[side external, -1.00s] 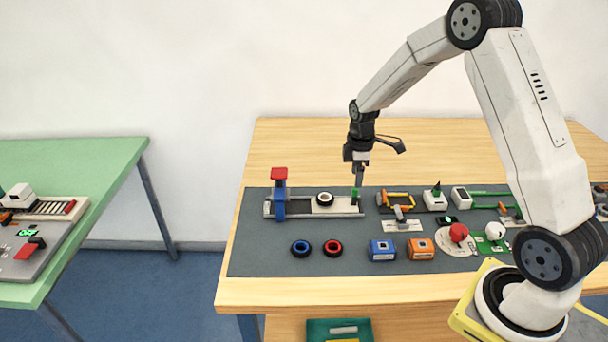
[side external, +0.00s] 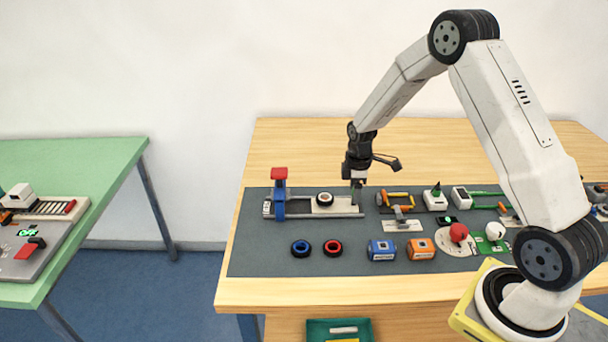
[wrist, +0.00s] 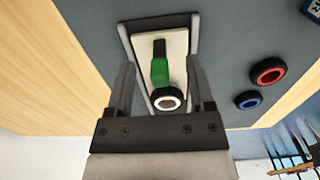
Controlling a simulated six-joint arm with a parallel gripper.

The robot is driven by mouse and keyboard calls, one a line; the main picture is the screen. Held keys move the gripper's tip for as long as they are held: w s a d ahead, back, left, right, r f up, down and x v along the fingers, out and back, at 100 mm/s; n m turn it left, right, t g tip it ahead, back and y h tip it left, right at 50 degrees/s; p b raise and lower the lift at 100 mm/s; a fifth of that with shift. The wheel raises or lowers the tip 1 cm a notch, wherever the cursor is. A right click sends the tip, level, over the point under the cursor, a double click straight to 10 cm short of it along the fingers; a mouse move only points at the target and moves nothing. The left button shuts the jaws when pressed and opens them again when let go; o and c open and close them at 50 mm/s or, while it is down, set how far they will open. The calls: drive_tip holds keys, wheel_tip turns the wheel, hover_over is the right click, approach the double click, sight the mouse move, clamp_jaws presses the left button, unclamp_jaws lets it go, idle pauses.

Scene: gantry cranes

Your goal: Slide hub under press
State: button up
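The hub (side external: 325,199), a black ring with a pale centre, sits on a white sliding plate (side external: 338,209) between grey rails. It also shows in the wrist view (wrist: 167,98). The press (side external: 279,190), with a blue column and red top, stands at the left end of the rails, left of the hub. A green handle (wrist: 160,70) with a dark end stands on the plate. My gripper (wrist: 162,72) is open, its fingers on either side of the handle with gaps between. In the side view my gripper (side external: 357,196) is low at the right end of the plate and mostly hides the handle.
A blue ring (side external: 301,248) and a red ring (side external: 332,248) lie in front of the rails. Blue (side external: 382,250) and orange (side external: 421,249) blocks lie to their right. An orange-handled device (side external: 396,200) stands close right of my gripper. The grey mat (side external: 260,260) is clear at front left.

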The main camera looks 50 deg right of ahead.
clamp_jaws()
drive_tip(key=shift+w+a, duration=0.1)
drive_tip(key=shift+a, duration=0.05)
drive_tip(key=shift+w+a, duration=4.05)
drive_tip(key=shift+w, duration=0.1)
drive_tip(key=shift+o, duration=0.3)
unclamp_jaws()
drive_tip(key=shift+r, duration=0.15)
wheel_tip(320, 180, up, 7)
drive_tip(key=shift+s, duration=0.2)
